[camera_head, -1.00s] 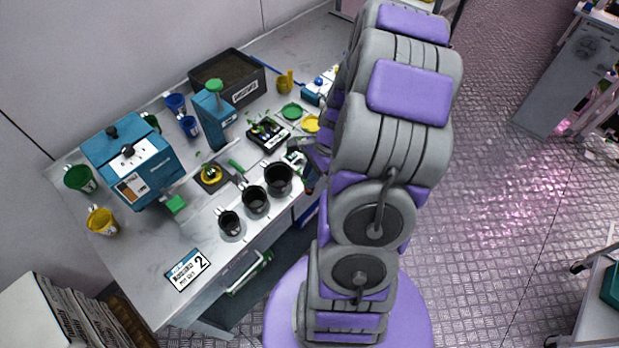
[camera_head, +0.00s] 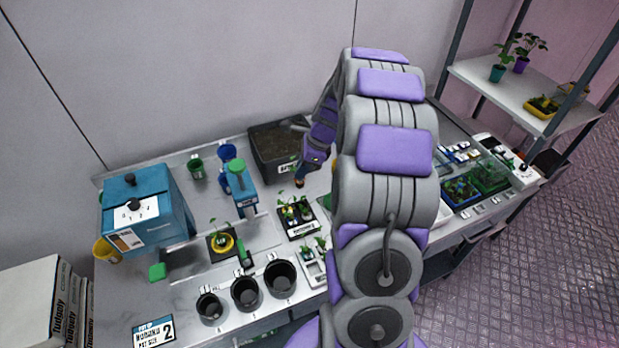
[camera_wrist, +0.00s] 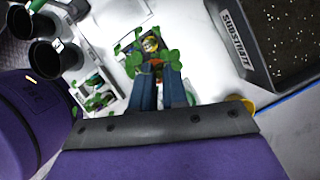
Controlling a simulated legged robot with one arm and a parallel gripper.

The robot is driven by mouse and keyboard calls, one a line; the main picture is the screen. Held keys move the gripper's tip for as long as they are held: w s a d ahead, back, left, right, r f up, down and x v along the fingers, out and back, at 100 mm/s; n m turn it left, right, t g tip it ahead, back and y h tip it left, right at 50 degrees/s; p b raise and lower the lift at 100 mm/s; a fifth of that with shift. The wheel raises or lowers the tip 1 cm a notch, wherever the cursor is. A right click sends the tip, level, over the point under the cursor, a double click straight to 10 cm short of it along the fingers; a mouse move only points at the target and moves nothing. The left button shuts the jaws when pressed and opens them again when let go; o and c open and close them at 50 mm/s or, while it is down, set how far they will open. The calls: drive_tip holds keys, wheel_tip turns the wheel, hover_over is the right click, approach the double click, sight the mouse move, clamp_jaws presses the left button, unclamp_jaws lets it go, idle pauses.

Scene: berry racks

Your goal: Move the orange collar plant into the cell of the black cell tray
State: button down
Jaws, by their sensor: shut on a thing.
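In the head view the plant is mostly hidden at the fingertips; only a small orange patch shows. The black cell tray (camera_head: 303,229) stands on the bench with several small seedlings in it. Which of its cells is free cannot be told.
The dark substrate box (camera_head: 262,170) stands behind. A white tray (camera_head: 313,284) with seedlings lies in front of the cell tray. Black pots (camera_head: 246,296) line the front edge. A teal device with a green top (camera_head: 240,190) stands left, near a yellow-collared plant (camera_head: 222,242).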

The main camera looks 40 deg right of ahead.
sight(301, 186)
drive_tip(key=shift+a+f+b, duration=0.15)
drive_tip(key=shift+f+b, duration=0.8)
drive_tip(key=shift+b, duration=0.05)
drive_tip(key=shift+a+f+b, duration=0.1)
drive_tip(key=shift+f+b, duration=0.5)
drive_tip(key=shift+b, duration=0.05)
wheel_tip(301, 186, down, 4)
drive_tip(key=shift+f+b, duration=0.15)
drive_tip(key=shift+b, duration=1.05)
drive_tip(key=shift+d+f+p, duration=0.15)
drive_tip(key=shift+d+f, duration=0.05)
drive_tip(key=shift+f, duration=0.45)
drive_tip(key=shift+d+f+p, duration=0.1)
drive_tip(key=shift+d+f, duration=0.15)
drive_tip(key=shift+f, duration=0.4)
drive_tip(key=shift+d+f+p, duration=0.15)
drive_tip(key=shift+d+f, duration=0.05)
drive_tip(key=shift+f, duration=0.45)
drive_tip(key=shift+a+f, duration=0.4)
drive_tip(key=shift+f, duration=0.2)
